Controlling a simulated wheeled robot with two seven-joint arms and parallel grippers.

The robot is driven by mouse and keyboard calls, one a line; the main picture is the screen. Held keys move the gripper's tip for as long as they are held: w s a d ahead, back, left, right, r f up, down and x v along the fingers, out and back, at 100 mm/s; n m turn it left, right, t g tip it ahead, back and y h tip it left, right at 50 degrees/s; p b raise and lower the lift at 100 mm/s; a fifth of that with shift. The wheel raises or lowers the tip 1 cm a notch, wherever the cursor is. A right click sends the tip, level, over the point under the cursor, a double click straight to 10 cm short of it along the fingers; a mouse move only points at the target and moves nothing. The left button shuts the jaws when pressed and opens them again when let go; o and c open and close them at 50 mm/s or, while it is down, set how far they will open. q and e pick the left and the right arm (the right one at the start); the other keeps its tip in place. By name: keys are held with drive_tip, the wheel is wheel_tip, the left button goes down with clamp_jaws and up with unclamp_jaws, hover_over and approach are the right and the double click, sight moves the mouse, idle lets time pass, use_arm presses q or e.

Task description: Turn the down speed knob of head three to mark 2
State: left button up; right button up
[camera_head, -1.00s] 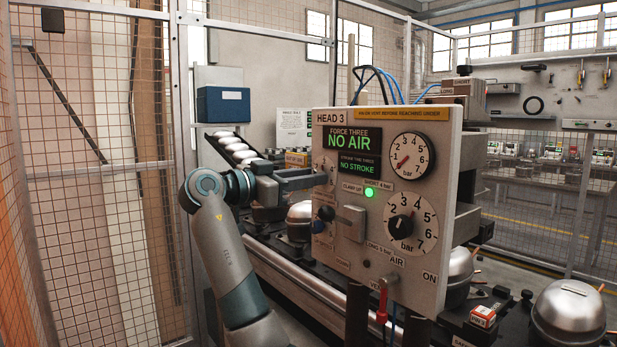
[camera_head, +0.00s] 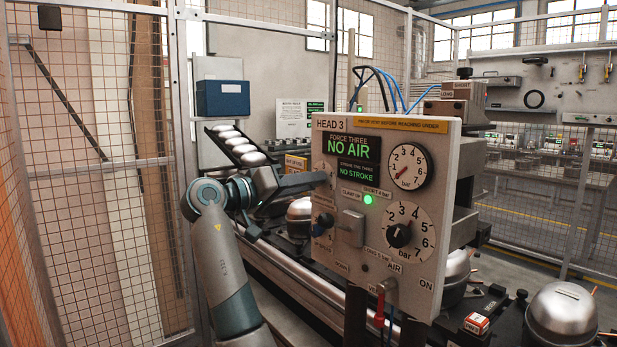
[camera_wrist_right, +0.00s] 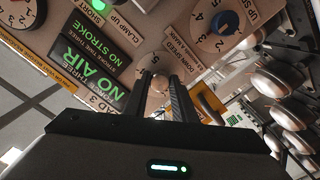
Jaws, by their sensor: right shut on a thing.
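The head three panel (camera_head: 345,262) stands upright, with HEAD 3 at its top left. My right gripper (camera_head: 326,178) reaches in from the left to the small dial at the panel's left edge. In the right wrist view, my right gripper (camera_wrist_right: 160,82) is shut on the down speed knob (camera_wrist_right: 155,84), a pale knob between the fingers. The DOWN SPEED label (camera_wrist_right: 208,72) is beside it. Some of its scale shows, with a 5 near the left finger. The fingers hide the rest, so I cannot tell the mark it points to. My left gripper is not in view.
The up speed dial (camera_wrist_right: 220,22) with a dark blue knob sits close by. Compressors (camera_head: 565,318) stand below. A mesh fence (camera_head: 85,220) is at left.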

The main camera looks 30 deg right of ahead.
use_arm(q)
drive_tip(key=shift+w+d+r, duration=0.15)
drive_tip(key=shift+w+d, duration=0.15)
use_arm(e)
drive_tip(key=shift+n, duration=0.5)
drive_tip(key=o, duration=1)
drive_tip(key=shift+o, duration=0.2)
drive_tip(key=shift+a, duration=0.1)
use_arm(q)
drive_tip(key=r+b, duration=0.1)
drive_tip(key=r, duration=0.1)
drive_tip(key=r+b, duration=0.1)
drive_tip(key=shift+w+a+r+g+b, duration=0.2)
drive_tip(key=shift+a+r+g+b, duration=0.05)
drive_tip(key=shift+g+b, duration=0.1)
use_arm(e)
drive_tip(key=s+a, duration=0.1)
drive_tip(key=a, duration=1.6)
drive_tip(key=shift+a, duration=0.15)
